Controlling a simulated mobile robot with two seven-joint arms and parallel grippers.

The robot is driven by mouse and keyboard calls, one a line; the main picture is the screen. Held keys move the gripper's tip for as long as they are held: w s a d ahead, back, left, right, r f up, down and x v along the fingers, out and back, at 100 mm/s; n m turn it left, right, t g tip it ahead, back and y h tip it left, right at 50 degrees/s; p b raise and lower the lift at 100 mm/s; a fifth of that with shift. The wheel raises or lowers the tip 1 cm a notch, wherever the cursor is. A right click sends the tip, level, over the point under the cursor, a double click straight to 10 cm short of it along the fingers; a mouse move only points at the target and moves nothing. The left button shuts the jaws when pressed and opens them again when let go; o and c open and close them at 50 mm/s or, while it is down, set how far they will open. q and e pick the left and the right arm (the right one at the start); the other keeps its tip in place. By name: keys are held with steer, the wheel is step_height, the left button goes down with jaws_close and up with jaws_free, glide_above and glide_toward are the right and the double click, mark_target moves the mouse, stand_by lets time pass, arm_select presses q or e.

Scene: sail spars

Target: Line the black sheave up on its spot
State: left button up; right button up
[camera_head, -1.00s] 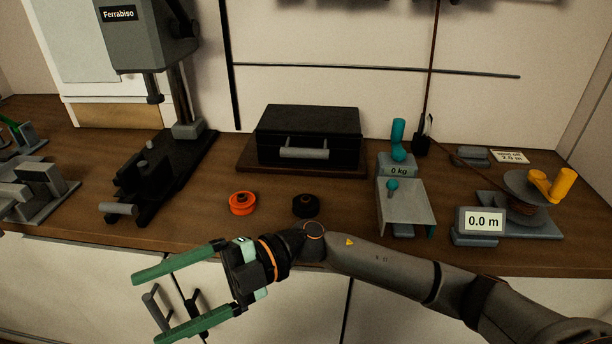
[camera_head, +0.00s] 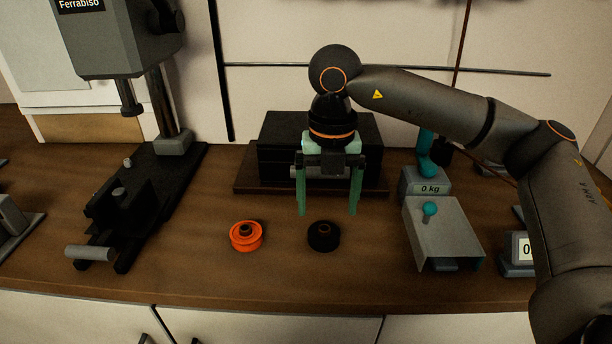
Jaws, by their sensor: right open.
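The black sheave (camera_head: 323,237) lies flat on the wooden bench, to the right of an orange sheave (camera_head: 246,236). My right gripper (camera_head: 328,212) points down above and a little behind the black sheave, with its two green fingers spread wide and nothing between them. The fingertips appear apart from the sheave. No marked spot for the sheave can be made out on the bench. My left gripper is not in view.
A black case (camera_head: 275,146) stands behind my right gripper on a wooden board. A press (camera_head: 125,205) stands at left. The bench (camera_head: 200,276) is clear in front of the sheaves.

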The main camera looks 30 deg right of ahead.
mark_target(325, 228)
steer(key=shift+w+d, duration=0.1)
steer(key=shift+w, duration=0.5)
steer(key=f, duration=0.1)
steer(key=f+b, duration=0.2)
steer(key=shift+s+f, duration=0.1)
steer(key=shift+s, duration=0.15)
arm_select(q)
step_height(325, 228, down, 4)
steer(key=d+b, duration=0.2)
steer(key=b, duration=0.1)
arm_select(e)
step_height(325, 228, down, 4)
steer(key=shift+r, duration=0.4)
steer(key=shift+c, duration=0.6)
steer(key=c, duration=0.7)
steer(key=shift+c, duration=0.4)
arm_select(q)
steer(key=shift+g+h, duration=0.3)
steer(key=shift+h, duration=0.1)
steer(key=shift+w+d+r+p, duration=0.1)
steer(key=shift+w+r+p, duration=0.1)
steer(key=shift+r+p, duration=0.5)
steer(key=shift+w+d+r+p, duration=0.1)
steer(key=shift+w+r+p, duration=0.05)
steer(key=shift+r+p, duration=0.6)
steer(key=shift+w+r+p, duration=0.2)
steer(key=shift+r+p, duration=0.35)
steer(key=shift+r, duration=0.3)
arm_select(e)
steer(key=shift+r, duration=2.55)
